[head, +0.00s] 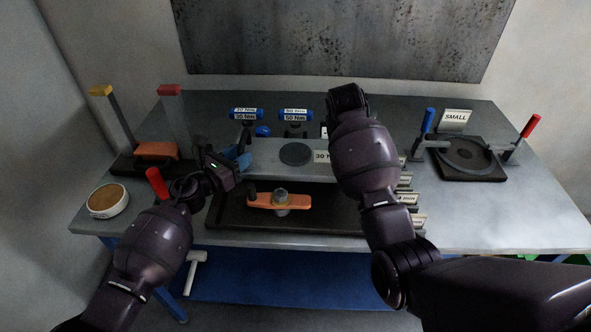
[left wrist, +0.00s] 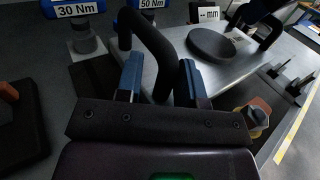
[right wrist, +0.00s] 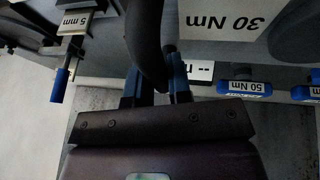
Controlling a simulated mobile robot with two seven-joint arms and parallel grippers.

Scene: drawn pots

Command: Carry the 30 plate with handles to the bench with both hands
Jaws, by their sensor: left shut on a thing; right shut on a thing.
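The grey 30 Nm plate (head: 262,168) with a dark round disc on top shows in the middle of the head view, above the back part of a dark tray. My left gripper (head: 240,158) is shut on its left black handle, seen close in the left wrist view (left wrist: 146,35). My right gripper (right wrist: 155,86) is shut on the other black handle (right wrist: 147,45). In the head view my right arm hides that gripper and the plate's right end. The plate looks roughly level. The "30 Nm" label faces the front.
The dark tray (head: 228,215) on the grey bench (head: 500,225) holds an orange part (head: 265,201). Blue 30 Nm and 50 Nm tools (head: 296,114) stand behind. A gauge fixture (head: 465,158) labelled SMALL is at right; a round tub (head: 108,201) is at left. The bench's front right is clear.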

